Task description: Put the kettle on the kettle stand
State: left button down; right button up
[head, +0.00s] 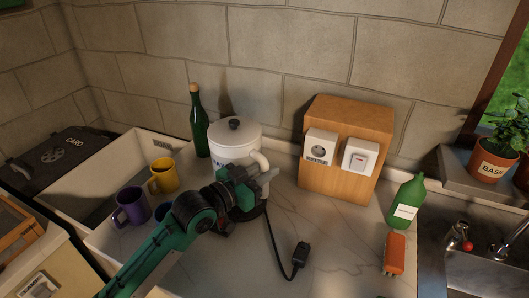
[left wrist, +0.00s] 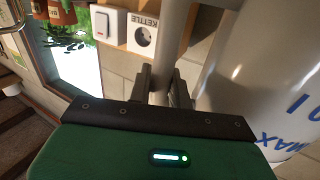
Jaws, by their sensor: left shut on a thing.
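The white kettle (head: 233,136) with a dark lid knob is at the back of the counter, upright. Its pale handle (head: 263,160) is on its right side. My left gripper (head: 266,179) is shut on the handle. In the left wrist view the handle (left wrist: 173,40) runs between the two fingers (left wrist: 162,85), with the kettle body (left wrist: 268,70) to the right. The dark kettle stand (head: 246,213) shows partly below my gripper, with a black cord. My gripper hides the kettle's lower part, so I cannot tell whether it touches the stand. My right gripper is not in view.
A yellow mug (head: 163,176), a purple mug (head: 131,207) and a green bottle (head: 199,125) stand left. A wooden socket box (head: 345,135) stands right. A plug (head: 301,254) lies in front.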

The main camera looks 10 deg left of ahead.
aim_at(264, 195)
pick_arm(q)
jog(key=shift+f, duration=2.4)
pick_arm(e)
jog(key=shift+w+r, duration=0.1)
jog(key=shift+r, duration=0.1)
pick_arm(q)
jog(key=c, duration=1.3)
grip_release()
jog(key=shift+f, duration=0.25)
jog(key=shift+s, duration=0.1)
jog(key=b+v, duration=0.2)
jog(key=v, duration=1)
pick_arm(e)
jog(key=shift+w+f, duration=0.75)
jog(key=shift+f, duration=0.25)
pick_arm(q)
jog(key=shift+r, duration=0.1)
